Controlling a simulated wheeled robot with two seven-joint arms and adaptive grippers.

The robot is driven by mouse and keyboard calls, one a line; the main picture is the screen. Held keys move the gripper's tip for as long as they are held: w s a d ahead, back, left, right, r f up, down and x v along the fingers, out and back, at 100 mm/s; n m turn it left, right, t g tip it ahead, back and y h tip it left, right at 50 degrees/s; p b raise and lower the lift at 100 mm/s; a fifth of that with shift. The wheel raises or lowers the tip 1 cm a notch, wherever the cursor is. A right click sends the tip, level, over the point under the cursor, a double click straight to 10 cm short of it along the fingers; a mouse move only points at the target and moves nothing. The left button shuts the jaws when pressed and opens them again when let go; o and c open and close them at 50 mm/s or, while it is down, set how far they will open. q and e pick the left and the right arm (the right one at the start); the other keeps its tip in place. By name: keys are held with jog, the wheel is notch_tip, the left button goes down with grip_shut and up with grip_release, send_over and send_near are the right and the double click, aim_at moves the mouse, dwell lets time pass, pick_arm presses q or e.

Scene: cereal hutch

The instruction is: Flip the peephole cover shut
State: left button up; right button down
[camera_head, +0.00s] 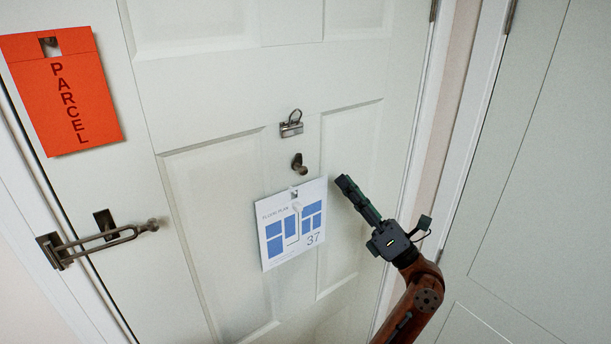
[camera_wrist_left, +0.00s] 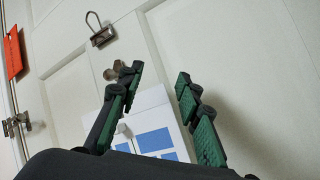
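The peephole with its small bronze cover (camera_head: 299,163) is on the white door, above a hanging floor-plan card. The cover seems to sit off to the lower right of a round bronze piece, but it is too small to tell surely. In the left wrist view the bronze fitting (camera_wrist_left: 111,73) shows just left of one fingertip, which partly hides it. My left gripper (camera_head: 345,182) is to the right of the peephole in the head view, apart from it. Its green-padded fingers (camera_wrist_left: 157,77) are open with nothing between them. My right gripper is not in view.
A metal plate with a wire ring (camera_head: 291,128) is above the peephole. The floor-plan card (camera_head: 270,250) hangs just below it. An orange PARCEL card (camera_head: 85,115) hangs at the upper left, above a bar latch (camera_head: 105,240). The door panel right of the peephole is bare.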

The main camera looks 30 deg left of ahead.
aim_at(306, 172)
pick_arm(q)
jog(key=s+r+n+t+h, duration=0.2)
jog(key=s+r+n+h, duration=0.4)
jog(key=s, duration=0.4)
jog(key=shift+m+h, duration=0.3)
jog(key=shift+h, duration=0.4)
jog(key=x, duration=0.7)
jog(key=shift+a+f, duration=0.35)
jog(key=shift+a, duration=0.1)
grip_shut()
